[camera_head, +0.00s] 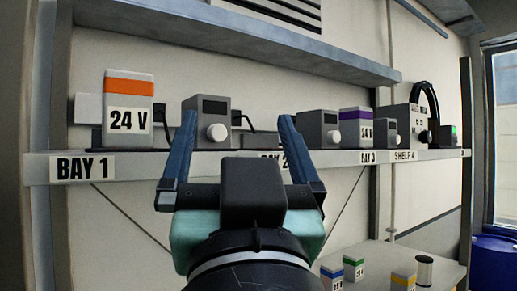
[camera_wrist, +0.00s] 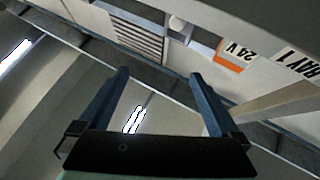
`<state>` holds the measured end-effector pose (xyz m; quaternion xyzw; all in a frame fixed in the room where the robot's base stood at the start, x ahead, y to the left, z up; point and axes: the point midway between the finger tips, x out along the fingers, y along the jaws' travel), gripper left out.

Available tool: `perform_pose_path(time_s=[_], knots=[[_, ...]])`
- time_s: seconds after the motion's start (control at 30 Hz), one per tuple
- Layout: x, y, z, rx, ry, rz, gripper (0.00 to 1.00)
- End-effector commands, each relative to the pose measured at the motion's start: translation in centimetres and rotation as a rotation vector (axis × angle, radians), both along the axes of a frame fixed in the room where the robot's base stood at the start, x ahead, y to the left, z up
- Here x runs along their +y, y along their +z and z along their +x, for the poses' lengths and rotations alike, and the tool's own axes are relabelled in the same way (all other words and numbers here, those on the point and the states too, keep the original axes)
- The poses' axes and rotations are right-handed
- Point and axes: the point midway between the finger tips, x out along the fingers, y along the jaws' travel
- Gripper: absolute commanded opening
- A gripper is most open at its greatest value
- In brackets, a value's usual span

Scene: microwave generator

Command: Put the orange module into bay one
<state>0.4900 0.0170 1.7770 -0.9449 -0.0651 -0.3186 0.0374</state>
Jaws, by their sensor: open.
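The orange module (camera_head: 129,120) is a white box with an orange band and a 24 V label. It stands upright on the shelf, just above and right of the BAY 1 label (camera_head: 83,168). A dark low piece shows at its base; whether it is fully seated there I cannot tell. In the wrist view, the module (camera_wrist: 230,62) and the BAY 1 label (camera_wrist: 298,62) appear upside down at the upper right. My gripper (camera_head: 237,117) is open and empty, its blue fingers pointing up in front of the shelf, right of the module and apart from it.
A grey device with a knob (camera_head: 206,122) stands right of the module. Farther right are another grey device (camera_head: 317,129), a purple-banded module (camera_head: 355,128) and headphones (camera_head: 428,98). An upper shelf (camera_head: 230,45) runs overhead. Several small modules and a spool (camera_head: 424,271) sit on a lower surface.

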Motion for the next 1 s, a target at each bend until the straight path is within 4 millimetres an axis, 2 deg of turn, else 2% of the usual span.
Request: perform_pose_path(time_s=[0.1,0.23,0.37,0.67,0.87,1.0], knots=[[-1.1,-1.2,-2.6,-0.085,-0.090,-0.008,0.98],[-1.7,-1.5,-4.5,-0.144,-0.147,-0.019,0.98],[-1.8,-1.6,-5.1,-0.161,-0.162,-0.023,0.98],[-1.8,-1.6,-5.0,-0.159,-0.160,-0.023,0.98],[-1.8,-5.2,-4.9,-0.159,-0.158,-0.022,0.98],[-1.8,-9.0,-4.9,-0.159,-0.157,-0.021,0.98]])
